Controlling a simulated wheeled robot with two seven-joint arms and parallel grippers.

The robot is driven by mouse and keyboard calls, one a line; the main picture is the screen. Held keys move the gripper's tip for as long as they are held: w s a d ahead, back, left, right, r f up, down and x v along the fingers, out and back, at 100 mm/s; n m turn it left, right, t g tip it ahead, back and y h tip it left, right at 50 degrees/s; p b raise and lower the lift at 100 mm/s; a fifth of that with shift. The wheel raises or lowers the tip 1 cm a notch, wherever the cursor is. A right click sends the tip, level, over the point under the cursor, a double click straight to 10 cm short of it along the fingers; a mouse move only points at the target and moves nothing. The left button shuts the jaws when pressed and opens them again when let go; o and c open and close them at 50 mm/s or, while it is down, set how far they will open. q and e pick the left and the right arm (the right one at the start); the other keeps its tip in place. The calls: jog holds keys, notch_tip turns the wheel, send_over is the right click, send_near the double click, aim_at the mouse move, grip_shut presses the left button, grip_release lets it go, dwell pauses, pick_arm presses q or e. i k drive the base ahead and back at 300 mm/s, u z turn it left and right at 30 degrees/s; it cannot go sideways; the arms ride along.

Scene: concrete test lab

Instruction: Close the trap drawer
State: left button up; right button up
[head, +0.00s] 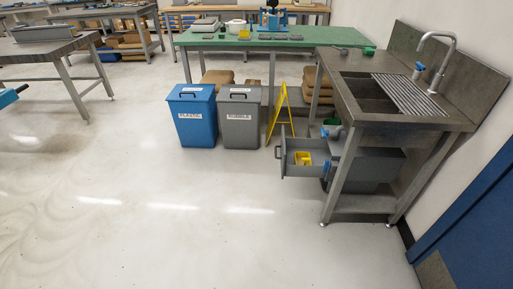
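The trap drawer (297,170) is grey and sits under the sink bench (372,128) on the right. It stands pulled out toward the left. Its front panel (283,158) with a small handle faces left, away from the grey housing (372,168) under the sink. A small yellow item (303,158) lies inside the drawer. The bench leg and a grey pipe with blue parts partly hide where the drawer meets the housing.
A yellow folding sign (281,110), a grey bin (239,117) and a blue bin (193,115) stand left of and behind the drawer. A green-topped table (330,36) is behind. The floor (190,215) in front is clear. A blue door (480,220) is at right.

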aim_at(318, 149)
jog(key=u, duration=0.45)
jog(key=i, duration=0.75)
jog(key=z, duration=0.4)
jog(key=i, duration=0.75)
jog(key=z, duration=2.55)
jog(key=k, duration=0.65)
jog(key=u, duration=0.4)
jog(key=i, duration=0.55)
